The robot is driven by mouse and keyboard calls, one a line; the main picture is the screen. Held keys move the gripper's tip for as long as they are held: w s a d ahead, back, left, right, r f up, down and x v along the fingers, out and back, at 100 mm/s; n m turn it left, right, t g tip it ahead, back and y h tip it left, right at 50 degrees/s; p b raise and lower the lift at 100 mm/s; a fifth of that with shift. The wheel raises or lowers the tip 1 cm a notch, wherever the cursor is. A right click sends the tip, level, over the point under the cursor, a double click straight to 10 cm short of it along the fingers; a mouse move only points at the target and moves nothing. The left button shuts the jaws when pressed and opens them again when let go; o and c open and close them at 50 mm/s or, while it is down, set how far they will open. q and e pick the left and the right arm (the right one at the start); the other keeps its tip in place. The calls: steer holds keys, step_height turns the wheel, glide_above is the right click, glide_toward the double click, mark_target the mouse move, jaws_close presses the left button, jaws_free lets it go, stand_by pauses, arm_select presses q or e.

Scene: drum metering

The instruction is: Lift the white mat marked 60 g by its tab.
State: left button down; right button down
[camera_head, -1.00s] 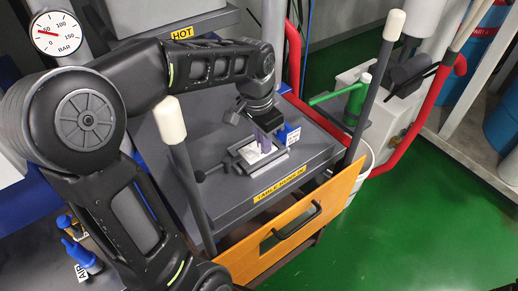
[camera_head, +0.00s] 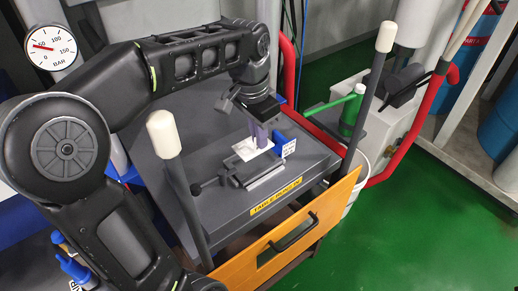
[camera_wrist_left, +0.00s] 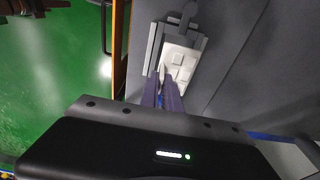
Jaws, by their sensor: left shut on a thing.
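The white mat (camera_head: 246,149) hangs just above and behind the grey clamp-like fixture (camera_head: 262,175) on the table in the head view. In the left wrist view the mat (camera_wrist_left: 179,66) shows raised square pads, with the fixture (camera_wrist_left: 153,48) beyond it. My left gripper (camera_head: 260,140) is shut on the mat at its near edge, its purple fingers (camera_wrist_left: 163,85) covering most of the tab. I cannot read a 60 g mark. My right gripper is not in view.
A blue block with a white label (camera_head: 284,146) stands beside the gripper. Two white-capped posts (camera_head: 165,135) flank the grey table (camera_head: 222,212). An orange drawer front (camera_head: 285,238) stands out at the table's front. A green can (camera_head: 351,112) is at the right.

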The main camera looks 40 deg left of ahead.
arm_select(q)
steer(key=shift+r, duration=1.95)
